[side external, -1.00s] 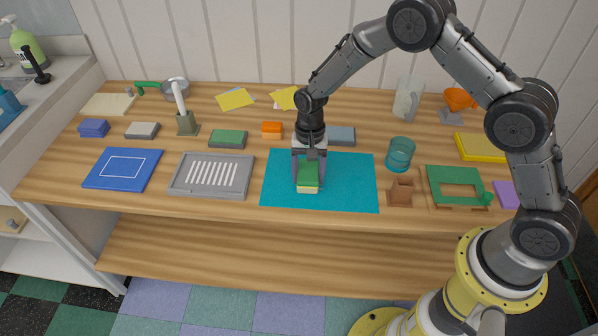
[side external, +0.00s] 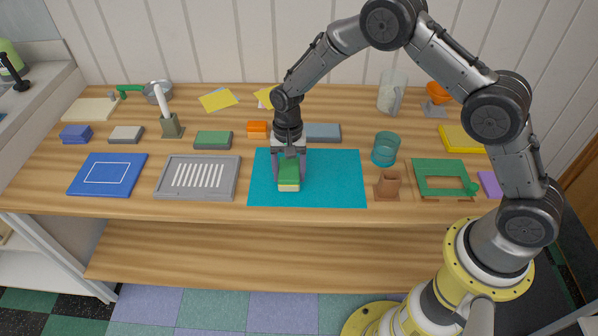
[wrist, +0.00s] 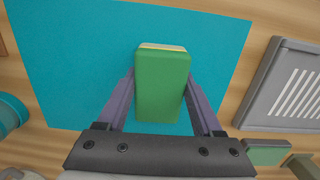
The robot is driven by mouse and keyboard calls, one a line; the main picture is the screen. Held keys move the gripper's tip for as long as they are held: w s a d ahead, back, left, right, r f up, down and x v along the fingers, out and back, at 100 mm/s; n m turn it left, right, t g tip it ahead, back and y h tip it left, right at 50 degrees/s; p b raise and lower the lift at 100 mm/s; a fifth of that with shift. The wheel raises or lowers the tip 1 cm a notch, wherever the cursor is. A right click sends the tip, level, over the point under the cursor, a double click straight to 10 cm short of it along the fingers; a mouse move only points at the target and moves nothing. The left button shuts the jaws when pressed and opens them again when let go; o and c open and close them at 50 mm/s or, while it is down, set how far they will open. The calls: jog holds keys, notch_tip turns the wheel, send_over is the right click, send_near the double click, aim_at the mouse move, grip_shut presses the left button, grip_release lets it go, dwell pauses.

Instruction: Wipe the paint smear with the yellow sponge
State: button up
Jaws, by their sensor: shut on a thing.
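The sponge (side external: 289,178) has a green top and a pale yellow lower layer. It sits low over the left part of the teal mat (side external: 335,180); I cannot tell whether it touches. My gripper (side external: 289,172) comes down from above and is shut on its sides. In the wrist view the sponge (wrist: 162,88) lies between the two purple-grey fingers of my gripper (wrist: 161,80), its yellow edge showing at the far end. I see no paint smear on the bare parts of the mat (wrist: 70,60); the area under the sponge is hidden.
A grey slotted tray (side external: 198,195) lies left of the mat. A teal cup (side external: 384,150) and a brown holder (side external: 388,184) stand close on its right. A grey-blue block (side external: 323,132) and an orange block (side external: 257,129) lie behind it.

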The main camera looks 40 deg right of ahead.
jog(key=shift+w+a, duration=0.6)
jog(key=shift+w+a+r, duration=0.15)
jog(key=shift+w, duration=0.05)
jog(key=shift+s+r, duration=0.1)
jog(key=shift+r, duration=3.85)
